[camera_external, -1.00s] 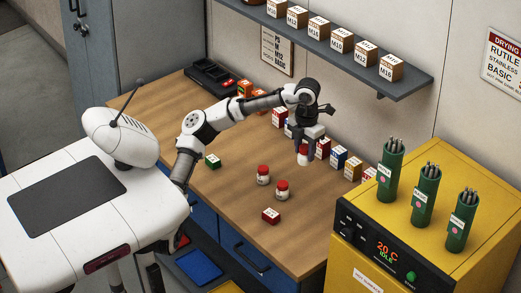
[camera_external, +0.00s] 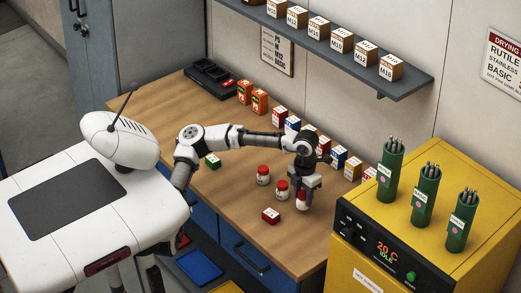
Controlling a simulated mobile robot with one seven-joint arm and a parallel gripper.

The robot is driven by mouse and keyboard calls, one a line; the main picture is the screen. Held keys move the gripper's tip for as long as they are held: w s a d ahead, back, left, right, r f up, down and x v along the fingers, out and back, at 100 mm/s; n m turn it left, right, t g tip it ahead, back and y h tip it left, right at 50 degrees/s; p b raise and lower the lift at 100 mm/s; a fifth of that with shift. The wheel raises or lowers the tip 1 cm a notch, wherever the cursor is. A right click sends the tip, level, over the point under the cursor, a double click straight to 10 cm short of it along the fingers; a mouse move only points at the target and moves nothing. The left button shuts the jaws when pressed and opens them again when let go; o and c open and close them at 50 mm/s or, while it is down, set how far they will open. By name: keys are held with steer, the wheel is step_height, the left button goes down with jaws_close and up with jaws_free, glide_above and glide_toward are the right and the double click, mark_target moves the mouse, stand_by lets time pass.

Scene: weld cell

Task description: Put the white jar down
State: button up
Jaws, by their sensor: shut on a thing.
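The white jar (camera_external: 301,205) has a red lid or band and is low over the wooden bench, to the right of two similar jars. My gripper (camera_external: 302,192) points down and is shut on the jar, hiding part of it. I cannot tell whether the jar's base touches the bench. The two other white jars with red lids, the left one (camera_external: 263,175) and the right one (camera_external: 282,190), stand upright on the bench.
A red box (camera_external: 270,215) lies near the bench's front edge. A row of small boxes (camera_external: 339,156) lines the back. A yellow oven (camera_external: 420,240) stands at the right.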

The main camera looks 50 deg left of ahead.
mark_target(304, 193)
steer(key=shift+f, duration=1.25)
steer(key=o, duration=1)
steer(key=shift+f, duration=0.15)
step_height(304, 193, up, 12)
steer(key=shift+r, duration=0.2)
